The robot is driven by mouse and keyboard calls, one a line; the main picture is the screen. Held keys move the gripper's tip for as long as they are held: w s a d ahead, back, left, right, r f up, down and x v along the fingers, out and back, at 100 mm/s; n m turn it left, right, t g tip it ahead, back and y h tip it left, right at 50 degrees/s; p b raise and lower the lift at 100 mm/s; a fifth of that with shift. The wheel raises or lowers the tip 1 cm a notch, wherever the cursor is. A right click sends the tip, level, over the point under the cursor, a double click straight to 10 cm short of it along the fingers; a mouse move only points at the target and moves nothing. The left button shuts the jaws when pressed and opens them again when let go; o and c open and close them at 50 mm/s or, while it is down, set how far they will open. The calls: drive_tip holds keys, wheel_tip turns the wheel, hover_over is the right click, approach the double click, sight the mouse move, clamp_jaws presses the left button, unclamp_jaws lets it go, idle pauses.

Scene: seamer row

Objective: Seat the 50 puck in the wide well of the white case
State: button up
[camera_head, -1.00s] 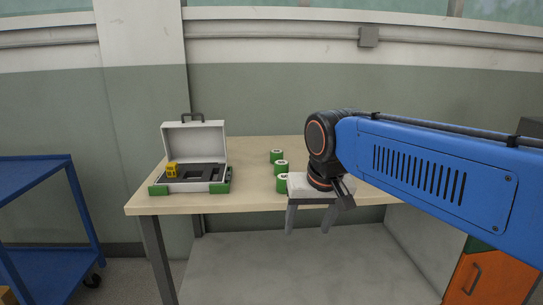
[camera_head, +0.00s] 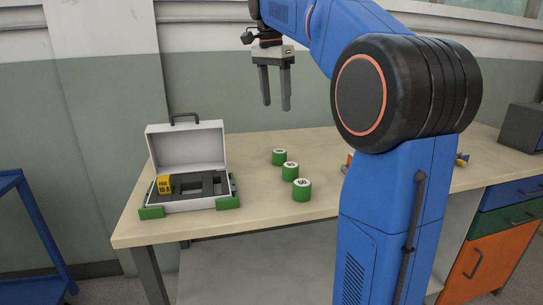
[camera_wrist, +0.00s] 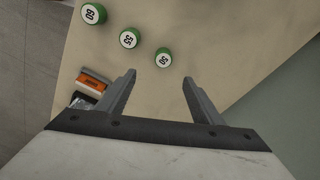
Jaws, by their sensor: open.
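The white case (camera_head: 190,150) stands open at the left of the table, its dark insert with wells facing up. A yellow block (camera_head: 164,184) sits at the insert's left end. Several green pucks with white tops stand in a slanting row right of the case. The back one (camera_head: 279,157) appears to be the 50 puck; in the wrist view it (camera_wrist: 163,58) is nearest the jaws. The middle puck (camera_wrist: 129,39) reads 55 and the front one (camera_wrist: 91,14) reads 60. My gripper (camera_head: 276,107) is open and empty, pointing down, high above the table behind the pucks.
An orange item (camera_wrist: 95,83) lies on the table right of the pucks, partly hidden by my arm in the head view. A blue cart (camera_head: 32,230) stands left of the table (camera_head: 250,222). The tabletop between case and pucks is clear. The wall rises behind.

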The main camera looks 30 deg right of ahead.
sight(279, 151)
drive_tip(key=shift+m, duration=0.3)
drive_tip(key=f, duration=0.5)
drive_tip(key=w+d+f, duration=0.1)
drive_tip(key=f, duration=0.5)
drive_tip(key=d+f, duration=0.1)
drive_tip(key=f, duration=0.4)
drive_tip(key=shift+w+d+f, duration=0.15)
drive_tip(key=shift+w+f, duration=0.15)
drive_tip(key=shift+f, duration=0.1)
drive_tip(key=c, duration=1.2)
